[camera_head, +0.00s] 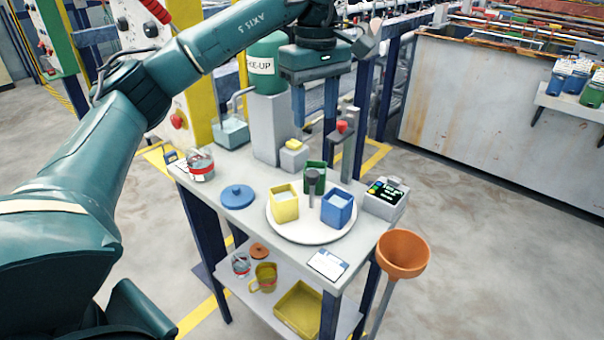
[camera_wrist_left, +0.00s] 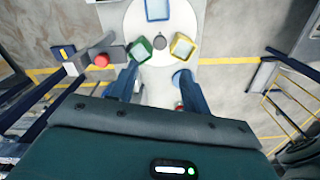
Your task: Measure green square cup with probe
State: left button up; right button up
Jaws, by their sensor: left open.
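The green square cup (camera_head: 321,171) stands at the back of a round white turntable (camera_head: 309,238), partly behind its grey centre post. It also shows in the wrist view (camera_wrist_left: 140,49), just beyond a fingertip. A red-topped piece (camera_head: 342,127), apparently the probe, sits in a grey upright stand behind the cup; its red top shows in the wrist view (camera_wrist_left: 101,60).
A yellow cup (camera_head: 284,207) and a blue cup (camera_head: 338,210) share the turntable. A blue lid (camera_head: 237,196) and a red-banded beaker (camera_head: 200,166) lie left. A grey block (camera_head: 270,128) stands behind; an orange funnel (camera_head: 403,253) is at the front right.

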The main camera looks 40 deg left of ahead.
aim_at(313, 173)
pick_arm(q)
notch_tip(313, 173, down, 13)
jog(key=shift+a+f, duration=0.1)
jog(key=shift+f, duration=0.05)
dwell(0.4)
jog(key=shift+c, duration=0.3)
grip_shut()
